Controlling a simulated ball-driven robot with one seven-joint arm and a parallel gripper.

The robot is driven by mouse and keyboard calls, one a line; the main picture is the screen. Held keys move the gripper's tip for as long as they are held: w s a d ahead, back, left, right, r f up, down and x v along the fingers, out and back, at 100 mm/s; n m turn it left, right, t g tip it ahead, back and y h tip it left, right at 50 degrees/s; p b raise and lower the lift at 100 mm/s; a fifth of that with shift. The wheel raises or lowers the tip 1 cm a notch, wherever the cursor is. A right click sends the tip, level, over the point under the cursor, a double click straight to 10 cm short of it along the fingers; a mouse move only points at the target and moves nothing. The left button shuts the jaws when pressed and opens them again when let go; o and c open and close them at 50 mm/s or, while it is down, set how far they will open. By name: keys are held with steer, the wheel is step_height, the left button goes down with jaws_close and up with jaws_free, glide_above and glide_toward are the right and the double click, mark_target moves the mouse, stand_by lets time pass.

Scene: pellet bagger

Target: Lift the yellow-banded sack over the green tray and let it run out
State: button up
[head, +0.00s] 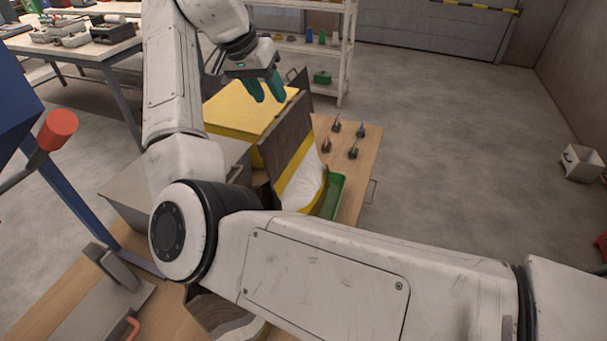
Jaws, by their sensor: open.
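The yellow-banded sack (286,132) shows in the head view as a tilted dark brown face with a yellow band (294,163) across its lower part. A white mass (303,186) shows beside the band; I cannot tell whether it is loose pellets or part of the sack. The green tray (334,196) is at the sack's right, partly hidden by the sack and my arm. My gripper (265,90) is open, its two teal fingers pointing down. It appears just up and left of the sack's top edge, with nothing visible between the fingers.
A yellow box (240,108) stands behind the sack. Several small clip-like pieces (353,148) stand on the wooden bench (362,165) at right. A red-knobbed lever (57,130) juts in at left. My forearm hides much of the near bench.

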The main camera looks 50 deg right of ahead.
glide_above(288, 124)
steer(key=w+a, duration=0.1)
steer(key=a, duration=0.1)
step_height(288, 124, down, 5)
steer(key=p+x, duration=0.2)
steer(key=x, duration=0.1)
steer(key=shift+d+f, duration=0.25)
steer(key=shift+d, duration=0.1)
steer(key=shift+d+f, duration=0.2)
steer(key=shift+f, duration=0.3)
steer(key=shift+f, duration=0.2)
jaws_close()
stand_by(1.2)
